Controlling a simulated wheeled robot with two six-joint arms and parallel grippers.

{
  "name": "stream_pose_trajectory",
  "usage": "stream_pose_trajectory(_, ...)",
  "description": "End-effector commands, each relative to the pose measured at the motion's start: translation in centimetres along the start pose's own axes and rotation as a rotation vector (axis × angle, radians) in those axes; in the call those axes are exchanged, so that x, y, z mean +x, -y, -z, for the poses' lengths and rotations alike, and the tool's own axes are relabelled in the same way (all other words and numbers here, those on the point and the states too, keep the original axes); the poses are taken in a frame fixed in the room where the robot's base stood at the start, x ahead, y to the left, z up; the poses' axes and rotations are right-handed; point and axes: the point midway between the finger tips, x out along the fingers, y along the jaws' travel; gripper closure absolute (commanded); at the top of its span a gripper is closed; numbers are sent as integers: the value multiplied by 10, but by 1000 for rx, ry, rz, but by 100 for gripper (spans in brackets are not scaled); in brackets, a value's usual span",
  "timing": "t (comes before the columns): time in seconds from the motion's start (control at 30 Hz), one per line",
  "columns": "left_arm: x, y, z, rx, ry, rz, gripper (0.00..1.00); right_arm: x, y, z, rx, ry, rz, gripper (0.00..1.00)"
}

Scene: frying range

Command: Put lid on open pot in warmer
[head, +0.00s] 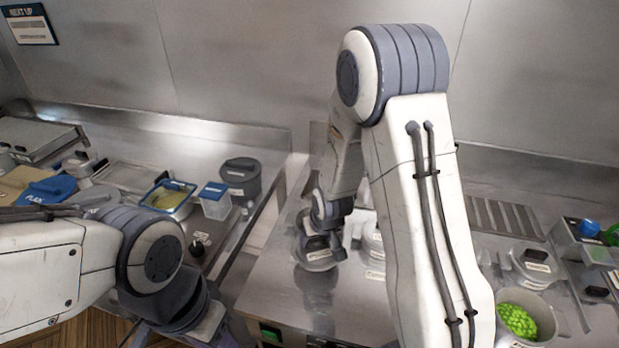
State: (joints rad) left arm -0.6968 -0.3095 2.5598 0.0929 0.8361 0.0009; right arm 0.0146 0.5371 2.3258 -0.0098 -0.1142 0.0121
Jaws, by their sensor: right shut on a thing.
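An open pot (541,306) with bright green contents stands at the lower right, in the counter. A grey lid with a dark handle and a pale label (318,262) is at the middle counter. My right gripper (322,238) reaches down over this lid from behind my raised right arm and is shut on it. The fingertips are small and partly hidden. I cannot tell whether the lid touches the counter. My left arm comes in at the lower left, but its gripper does not show.
A covered pot (530,266) stands just behind the open pot. My right arm hides part of the middle counter. A dark lidded pot (241,179), a clear blue-lidded tub (215,205) and a blue-rimmed tray (169,198) stand on the left counter. A steel wall closes the back.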

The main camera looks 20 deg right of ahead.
Motion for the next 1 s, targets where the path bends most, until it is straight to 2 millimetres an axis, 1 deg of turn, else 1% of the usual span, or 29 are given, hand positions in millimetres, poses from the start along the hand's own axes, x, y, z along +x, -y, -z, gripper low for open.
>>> stream_pose_trajectory(0.03,-14,-1,1,0,0,0,50,-6,-4,22,9,-5,-4,88)
stream_pose_trajectory(0.2,-38,-3,2,1,0,0,50,-8,-17,81,38,-4,-16,88)
stream_pose_trajectory(0.3,-47,-3,2,2,0,0,50,-8,-24,107,52,-2,-23,88)
stream_pose_trajectory(0.4,-51,-4,3,2,0,0,50,-8,-29,122,61,-1,-27,88)
stream_pose_trajectory(0.5,-50,-4,2,2,0,0,50,-6,-32,127,65,1,-29,88)
stream_pose_trajectory(0.67,-44,-3,2,1,0,0,50,1,-32,124,67,1,-30,88)
stream_pose_trajectory(0.87,-33,-2,2,-1,0,0,50,15,-34,117,69,0,-30,88)
stream_pose_trajectory(1.0,-24,-2,1,-2,0,0,50,28,-34,112,68,0,-30,88)
